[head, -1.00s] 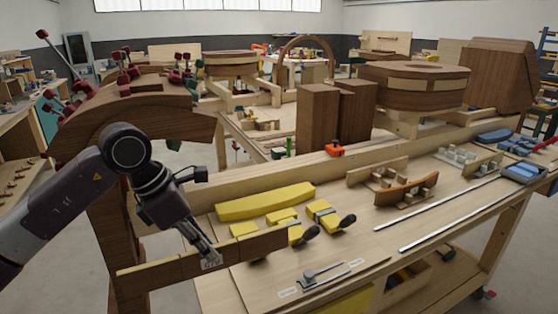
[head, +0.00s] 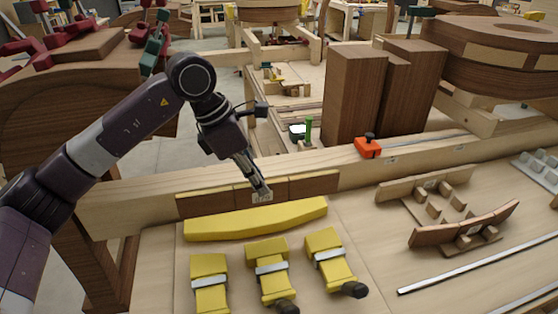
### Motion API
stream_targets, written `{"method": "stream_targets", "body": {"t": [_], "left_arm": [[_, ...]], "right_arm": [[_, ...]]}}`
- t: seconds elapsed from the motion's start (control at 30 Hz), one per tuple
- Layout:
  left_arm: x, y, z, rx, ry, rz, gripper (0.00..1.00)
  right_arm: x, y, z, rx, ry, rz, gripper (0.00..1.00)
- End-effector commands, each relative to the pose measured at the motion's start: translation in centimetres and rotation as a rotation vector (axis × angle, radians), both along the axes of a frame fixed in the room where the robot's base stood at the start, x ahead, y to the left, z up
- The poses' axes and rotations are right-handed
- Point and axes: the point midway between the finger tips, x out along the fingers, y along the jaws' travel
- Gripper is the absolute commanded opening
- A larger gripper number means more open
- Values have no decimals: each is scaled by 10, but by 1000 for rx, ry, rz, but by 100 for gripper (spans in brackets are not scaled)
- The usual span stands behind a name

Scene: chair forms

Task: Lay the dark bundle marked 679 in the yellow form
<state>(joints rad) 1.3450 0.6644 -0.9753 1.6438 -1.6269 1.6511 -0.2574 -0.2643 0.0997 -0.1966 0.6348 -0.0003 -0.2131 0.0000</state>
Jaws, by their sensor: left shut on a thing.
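The dark bundle (head: 212,203) is a long, straight brown strip with a small pale label at its middle; I cannot read the number. My left gripper (head: 260,195) is shut on it at the label. The bundle lies level, left to right, just behind the yellow form's long curved block (head: 255,219) in the head view. I cannot tell whether it touches anything. The form's three separate yellow blocks (head: 267,259) with grey bands and dark knobs stand in front of the curved block, with a gap between. My right gripper is not in view.
A wooden rail (head: 345,170) runs behind the form, with a red-orange tool (head: 367,147) on it and tall brown blocks (head: 355,97) beyond. To the right are a wooden form (head: 428,188), another holding a curved dark strip (head: 485,220), and a metal bar (head: 450,275).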

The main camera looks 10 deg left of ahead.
Motion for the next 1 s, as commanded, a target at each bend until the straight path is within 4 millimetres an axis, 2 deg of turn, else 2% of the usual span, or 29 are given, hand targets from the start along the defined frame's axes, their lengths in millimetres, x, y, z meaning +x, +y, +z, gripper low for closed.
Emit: {"method": "stream_targets", "body": {"t": [0.03,0.13,0.2,0.33,0.47,0.73,0.87,1.0], "left_arm": [[0,1,0,-1,-1,0,0],[0,0,-3,-1,0,0,0],[0,0,-6,0,0,0,0],[0,0,-15,-1,0,0,0],[0,0,-27,-1,0,0,0],[-1,0,-54,0,-1,0,0],[-1,0,-69,-1,-1,0,0],[-1,0,-83,-1,-1,0,0]], "right_arm": [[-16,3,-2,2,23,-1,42],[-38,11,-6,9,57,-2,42],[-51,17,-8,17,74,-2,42],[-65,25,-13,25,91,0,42],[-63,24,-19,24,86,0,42],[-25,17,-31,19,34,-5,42],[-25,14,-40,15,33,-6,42],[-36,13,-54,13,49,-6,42]]}}
